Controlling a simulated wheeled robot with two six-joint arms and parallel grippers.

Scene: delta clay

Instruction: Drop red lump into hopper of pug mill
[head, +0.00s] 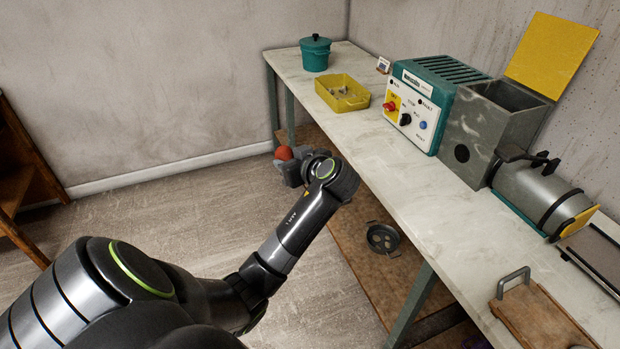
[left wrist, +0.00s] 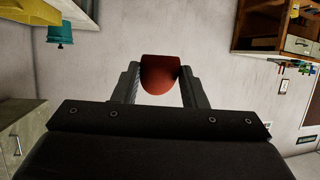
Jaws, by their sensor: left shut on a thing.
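My left gripper (head: 288,163) is shut on the red lump (head: 284,153), left of the table and apart from it. In the left wrist view the red lump (left wrist: 160,76) sits between the two fingers, rounded at one end. The pug mill (head: 436,98) stands on the right part of the table, with a teal control box and a grey barrel. Its grey hopper (head: 478,130) is open at the top, with a yellow lid (head: 552,54) raised behind it. The hopper's floor is hidden. My right gripper is not in view.
The long pale table (head: 400,170) has clear surface along its near edge. A yellow tray (head: 343,98) with small pieces and a teal pot (head: 315,52) stand at its far end. A board with a handle (head: 540,318) lies at the near end. A dark pan (head: 383,238) is on the lower shelf.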

